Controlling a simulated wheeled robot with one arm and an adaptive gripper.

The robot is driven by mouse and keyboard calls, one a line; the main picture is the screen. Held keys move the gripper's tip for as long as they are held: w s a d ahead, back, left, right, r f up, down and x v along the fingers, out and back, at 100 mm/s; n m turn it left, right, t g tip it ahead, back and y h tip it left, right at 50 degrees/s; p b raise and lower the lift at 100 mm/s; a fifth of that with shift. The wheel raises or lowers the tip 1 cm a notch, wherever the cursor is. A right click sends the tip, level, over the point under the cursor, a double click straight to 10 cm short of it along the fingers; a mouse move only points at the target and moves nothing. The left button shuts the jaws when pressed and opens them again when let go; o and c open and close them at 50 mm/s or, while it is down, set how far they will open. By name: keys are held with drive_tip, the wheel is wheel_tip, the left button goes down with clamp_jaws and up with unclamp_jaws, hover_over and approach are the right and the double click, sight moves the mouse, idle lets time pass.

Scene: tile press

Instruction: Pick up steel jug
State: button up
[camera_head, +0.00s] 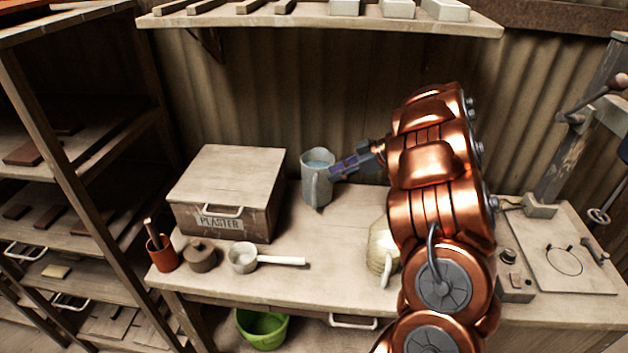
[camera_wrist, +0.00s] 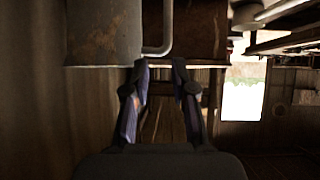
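The steel jug (camera_head: 317,186) is a grey, tall vessel standing upright at the back of the bench, right of the wooden plaster box, with something bluish inside its mouth. In the wrist view the jug (camera_wrist: 103,32) fills the upper left, and its bent handle (camera_wrist: 167,28) shows beside it. My gripper (camera_head: 336,172) is just right of the jug, reaching in from the right. In the wrist view my gripper (camera_wrist: 160,65) has its two fingers apart with a gap between them. The handle lies just ahead of the fingertips. Any contact is unclear.
A plaster box (camera_head: 215,213) stands left of the jug. A terracotta pot (camera_head: 161,253), a lidded pot (camera_head: 201,256) and a white-handled pan (camera_head: 243,259) line the front left. A pale pitcher (camera_head: 381,246) stands beside my arm. A shelf (camera_head: 320,20) hangs above.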

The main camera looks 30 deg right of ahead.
sight(314, 206)
drive_tip(key=shift+w+a+f, duration=0.6)
drive_tip(key=shift+a+f, duration=0.25)
drive_tip(key=shift+f, duration=0.4)
drive_tip(key=shift+w+a+f, duration=0.6)
drive_tip(key=shift+a+f, duration=0.25)
drive_tip(key=shift+f, duration=0.45)
drive_tip(key=shift+w+a+f, duration=0.6)
drive_tip(key=shift+a+f, duration=0.25)
drive_tip(key=shift+f, duration=0.4)
clamp_jaws()
